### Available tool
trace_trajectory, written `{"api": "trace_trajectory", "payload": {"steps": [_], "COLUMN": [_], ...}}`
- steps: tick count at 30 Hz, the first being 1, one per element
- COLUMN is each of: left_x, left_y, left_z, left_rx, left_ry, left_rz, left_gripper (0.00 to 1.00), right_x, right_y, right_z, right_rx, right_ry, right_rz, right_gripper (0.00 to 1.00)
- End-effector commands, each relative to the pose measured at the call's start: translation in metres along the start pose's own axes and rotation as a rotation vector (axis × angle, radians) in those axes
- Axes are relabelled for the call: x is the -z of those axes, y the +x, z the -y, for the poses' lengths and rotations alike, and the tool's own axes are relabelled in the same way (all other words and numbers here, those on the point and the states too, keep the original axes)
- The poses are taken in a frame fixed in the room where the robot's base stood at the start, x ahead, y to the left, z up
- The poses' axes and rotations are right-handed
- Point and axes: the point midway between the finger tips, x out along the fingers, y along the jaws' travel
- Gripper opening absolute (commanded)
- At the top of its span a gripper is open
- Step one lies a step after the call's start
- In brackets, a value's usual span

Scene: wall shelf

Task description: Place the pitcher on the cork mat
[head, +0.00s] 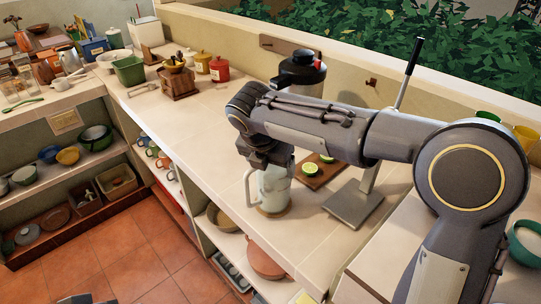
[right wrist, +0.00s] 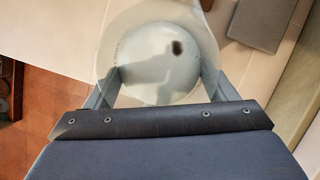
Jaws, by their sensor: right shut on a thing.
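The clear glass pitcher (head: 275,183) stands upright near the counter's front edge, its handle to the left. My right gripper (head: 266,154) is above it in the head view, partly hidden by my own arm. In the right wrist view its two fingers (right wrist: 158,82) are shut on the pitcher (right wrist: 155,50), one on each side. The tan cork mat (head: 272,212) shows as a thin rim under the pitcher's base. I cannot tell whether the base touches it. My left gripper is not clearly in view; only a dark sliver shows at the bottom edge.
A wooden board (head: 322,172) with cut limes lies close behind the pitcher, beside a grey stand (head: 353,204) with a tall post. A black-topped container (head: 300,72) and a red pot (head: 220,70) stand farther back. The counter (head: 205,112) left of the pitcher is clear.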

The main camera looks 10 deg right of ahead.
Motion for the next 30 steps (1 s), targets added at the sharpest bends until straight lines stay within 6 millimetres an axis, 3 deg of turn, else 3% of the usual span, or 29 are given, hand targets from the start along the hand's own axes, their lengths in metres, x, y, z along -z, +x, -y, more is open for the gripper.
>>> {"api": "trace_trajectory", "payload": {"steps": [14, 15, 19, 26, 30], "left_x": [0.0, 0.0, 0.0, 0.0, 0.001], "left_y": [0.0, 0.0, 0.0, 0.0, -0.001], "left_z": [0.0, 0.0, 0.0, 0.0, 0.0], "left_rx": [0.0, 0.0, 0.0, 0.0, 0.0], "left_ry": [0.0, 0.0, 0.0, 0.0, 0.0], "left_rz": [0.0, 0.0, 0.0, 0.0, 0.0], "left_gripper": [0.36, 0.36, 0.36, 0.36, 0.36], "right_x": [0.002, 0.003, 0.003, 0.002, 0.001], "right_y": [0.005, 0.006, 0.006, 0.005, -0.006], "right_z": [-0.001, 0.0, 0.0, 0.0, -0.001], "right_rx": [-0.004, -0.001, -0.001, -0.002, -0.005], "right_ry": [0.002, 0.001, 0.001, 0.001, 0.001], "right_rz": [0.004, 0.001, 0.001, 0.001, 0.003], "right_gripper": [0.08, 0.84, 1.0, 1.0, 1.0]}}
